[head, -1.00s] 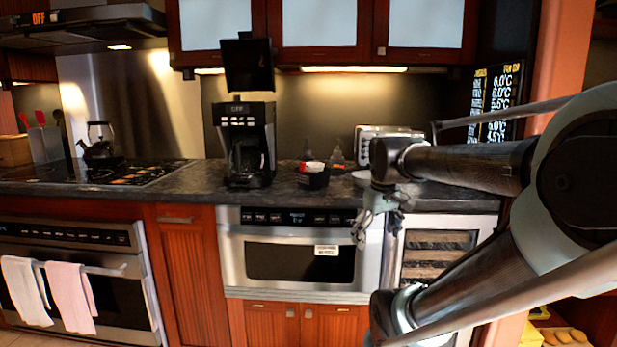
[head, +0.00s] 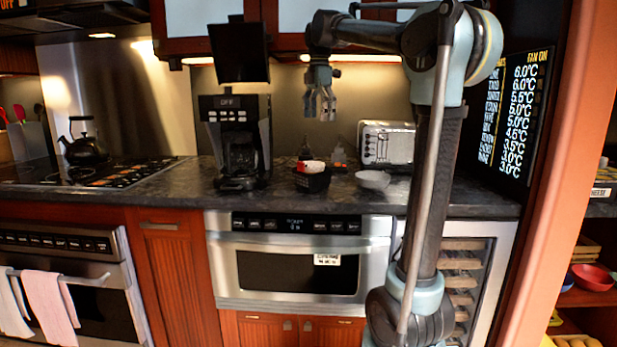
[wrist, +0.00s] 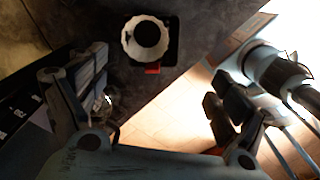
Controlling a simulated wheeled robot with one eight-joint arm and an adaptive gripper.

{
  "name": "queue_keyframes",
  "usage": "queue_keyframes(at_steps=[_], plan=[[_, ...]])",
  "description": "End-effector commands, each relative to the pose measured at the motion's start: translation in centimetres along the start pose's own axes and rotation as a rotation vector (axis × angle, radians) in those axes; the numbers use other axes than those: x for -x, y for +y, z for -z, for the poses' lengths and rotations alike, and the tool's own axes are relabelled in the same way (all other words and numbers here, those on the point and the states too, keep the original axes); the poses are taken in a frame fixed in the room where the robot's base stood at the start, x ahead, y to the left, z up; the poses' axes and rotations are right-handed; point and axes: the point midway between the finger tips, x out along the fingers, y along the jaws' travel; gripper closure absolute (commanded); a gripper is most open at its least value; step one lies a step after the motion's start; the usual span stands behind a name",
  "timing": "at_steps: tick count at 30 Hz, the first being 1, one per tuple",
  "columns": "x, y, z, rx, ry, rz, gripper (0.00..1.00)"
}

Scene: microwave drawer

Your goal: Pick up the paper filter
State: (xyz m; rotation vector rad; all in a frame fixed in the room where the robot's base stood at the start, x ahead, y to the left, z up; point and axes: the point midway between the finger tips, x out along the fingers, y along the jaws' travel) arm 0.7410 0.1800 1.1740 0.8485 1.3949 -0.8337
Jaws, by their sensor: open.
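The paper filter (head: 313,166) looks like a white piece in the top of a small black holder (head: 313,182) on the dark counter, right of the coffee maker. In the wrist view the paper filter (wrist: 126,40) is a white, scalloped ring around a dark centre, at the top middle. A bit of red shows at the holder's edge. My gripper (head: 319,116) is open and empty, pointing down above the filter and apart from it. In the wrist view its fingers (wrist: 155,85) are spread to the left and right, with the filter beyond them.
The coffee maker (head: 238,140) stands left of the holder. A white bowl (head: 373,179) and a toaster (head: 388,143) are on the right. Upper cabinets (head: 330,37) hang above the counter (head: 420,200). A microwave drawer (head: 295,265) is shut below.

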Motion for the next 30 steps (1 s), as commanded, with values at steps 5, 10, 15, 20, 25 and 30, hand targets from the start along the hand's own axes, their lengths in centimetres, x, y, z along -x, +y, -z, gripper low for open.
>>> queue_keyframes(at_steps=[5,10,15,20,25,30], plan=[[1.3,2.2,1.4,0.127,0.002,0.01,0.09],[0.4,2.7,2.1,0.16,0.003,0.012,0.09],[-2.4,2.7,2.5,0.164,0.003,0.012,0.09],[-5.2,2.7,2.6,0.165,0.003,0.012,0.09],[-8.1,2.6,2.7,0.165,0.003,0.012,0.09],[-10.1,2.6,2.7,0.165,0.003,0.012,0.09]])
